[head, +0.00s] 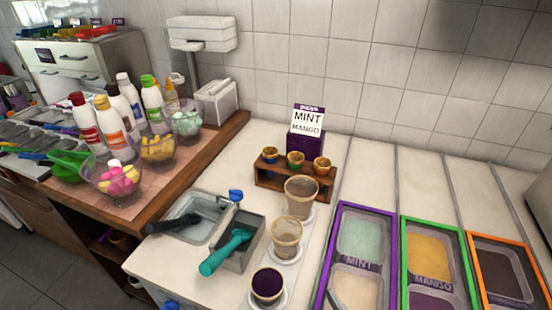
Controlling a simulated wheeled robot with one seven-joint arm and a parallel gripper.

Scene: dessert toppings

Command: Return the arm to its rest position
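My gripper and arm do not show in the head view, so their pose and whether the gripper is open or shut are hidden. A teal-handled scoop (226,251) rests in a grey metal bin (252,246) on the white counter (150,262). A black-handled tool (176,223) lies across the small sink (206,206). Three cups stand in a row on saucers: a dark-filled cup (267,284) in front, a middle cup (286,240) and a back cup (300,197).
Purple- (333,238), green- (405,262) and orange-framed (472,262) tubs sit at the right. A wooden rack (282,180) holds small cups before a MINT MANGO sign (308,121). Topping bowls (158,147) and squeeze bottles (108,119) crowd the left counter. Floor shows at lower left.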

